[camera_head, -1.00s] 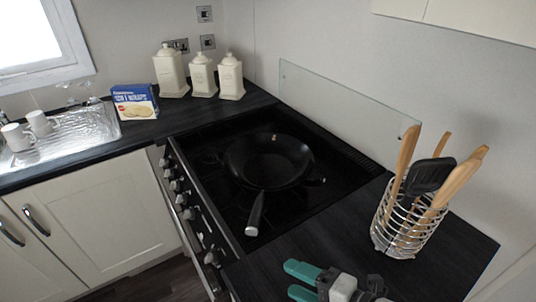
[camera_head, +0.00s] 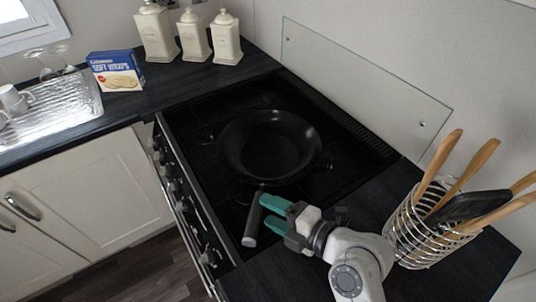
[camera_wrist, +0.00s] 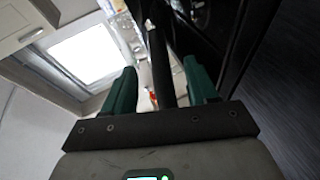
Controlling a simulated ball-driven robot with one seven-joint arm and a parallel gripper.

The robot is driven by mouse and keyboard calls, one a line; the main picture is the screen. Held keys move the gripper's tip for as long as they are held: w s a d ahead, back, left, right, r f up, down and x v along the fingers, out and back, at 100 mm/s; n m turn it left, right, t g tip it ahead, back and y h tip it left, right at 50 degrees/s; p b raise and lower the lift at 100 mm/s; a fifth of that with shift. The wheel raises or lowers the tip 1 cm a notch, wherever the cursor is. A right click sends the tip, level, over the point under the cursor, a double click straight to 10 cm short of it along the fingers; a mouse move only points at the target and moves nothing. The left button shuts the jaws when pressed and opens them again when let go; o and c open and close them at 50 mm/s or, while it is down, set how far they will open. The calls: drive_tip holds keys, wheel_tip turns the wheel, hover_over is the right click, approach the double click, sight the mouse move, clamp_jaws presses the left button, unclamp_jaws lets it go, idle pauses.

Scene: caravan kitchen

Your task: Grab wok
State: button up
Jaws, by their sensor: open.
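The black wok (camera_head: 268,146) sits upright on the hob, its handle (camera_head: 251,228) pointing toward the front edge. My gripper (camera_head: 268,212), with teal fingers, is right at the handle from the right side. It also shows in the wrist view (camera_wrist: 161,85), its two fingers apart. There the dark handle (camera_wrist: 158,62) runs between the fingers, with gaps on both sides. The fingers are not closed on it.
A wire holder (camera_head: 425,235) with wooden and black utensils stands close to my arm on the right. A glass splashback (camera_head: 360,85) borders the hob. Canisters (camera_head: 192,38), a wraps box (camera_head: 116,70) and a metal drainer (camera_head: 50,108) are at the back left.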

sight(262, 207)
drive_tip(key=p+x, duration=0.2)
drive_tip(key=x, duration=0.2)
drive_tip(key=shift+a+r, duration=0.1)
drive_tip(key=shift+w+a+f, duration=0.25)
drive_tip(key=shift+a+f, duration=0.05)
drive_tip(key=shift+a, duration=0.05)
drive_tip(key=shift+c, duration=0.4)
clamp_jaws()
idle(0.6)
drive_tip(key=shift+r, duration=0.2)
